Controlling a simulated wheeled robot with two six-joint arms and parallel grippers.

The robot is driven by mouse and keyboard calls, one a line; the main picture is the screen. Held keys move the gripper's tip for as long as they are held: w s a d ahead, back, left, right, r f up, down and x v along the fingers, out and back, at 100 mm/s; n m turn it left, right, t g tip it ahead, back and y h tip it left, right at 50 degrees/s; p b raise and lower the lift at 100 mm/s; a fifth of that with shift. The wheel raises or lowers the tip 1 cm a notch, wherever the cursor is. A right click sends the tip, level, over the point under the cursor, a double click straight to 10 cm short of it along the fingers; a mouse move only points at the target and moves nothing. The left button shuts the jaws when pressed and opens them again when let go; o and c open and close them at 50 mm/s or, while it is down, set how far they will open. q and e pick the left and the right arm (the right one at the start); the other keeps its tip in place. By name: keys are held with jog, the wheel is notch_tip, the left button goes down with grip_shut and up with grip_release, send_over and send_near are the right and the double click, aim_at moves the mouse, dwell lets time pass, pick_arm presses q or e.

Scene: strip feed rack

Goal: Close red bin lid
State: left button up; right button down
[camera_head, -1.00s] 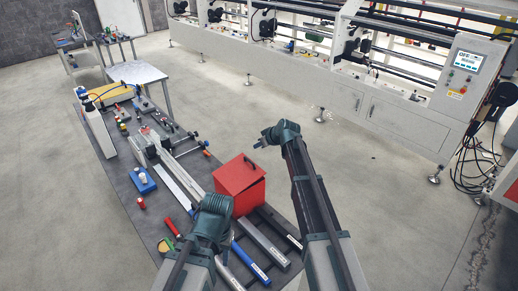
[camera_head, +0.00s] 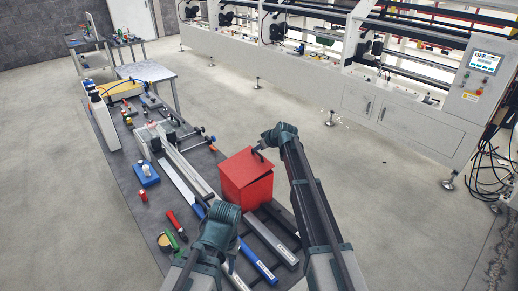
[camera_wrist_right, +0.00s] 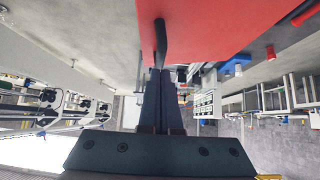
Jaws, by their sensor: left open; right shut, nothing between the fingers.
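The red bin (camera_head: 250,194) stands on the dark bench, with its red lid (camera_head: 242,166) over the top. The lid's slope is hard to judge in the head view; its underside or top fills the upper middle of the right wrist view (camera_wrist_right: 220,28). A dark handle (camera_wrist_right: 160,42) sits at the lid's edge. My right gripper (camera_head: 260,150) is at that handle; its shut, empty fingers (camera_wrist_right: 160,72) point at it, touching or nearly touching. My left gripper (camera_head: 217,222) is open, above the bench to the left of the bin; its fingertips are mostly hidden by its wrist.
Long bars (camera_head: 260,262) lie on the bench in front of the bin. A metal rail (camera_head: 185,165), a blue block (camera_head: 145,174) and small parts lie to the left. A large white machine (camera_head: 395,115) stands behind across open floor.

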jog(key=shift+m+g+y, duration=0.3)
jog(key=shift+g+y, duration=0.1)
jog(key=shift+y, duration=0.1)
jog(key=f+b, duration=0.1)
jog(key=d+f+b, duration=0.1)
jog(key=w+f+b, duration=0.1)
jog(key=b, duration=0.1)
jog(key=shift+d+f, duration=0.35)
jog(key=shift+f, duration=0.05)
pick_arm(q)
notch_tip(320, 180, down, 4)
jog(key=shift+r, duration=0.15)
pick_arm(e)
jog(key=shift+s+r, duration=0.1)
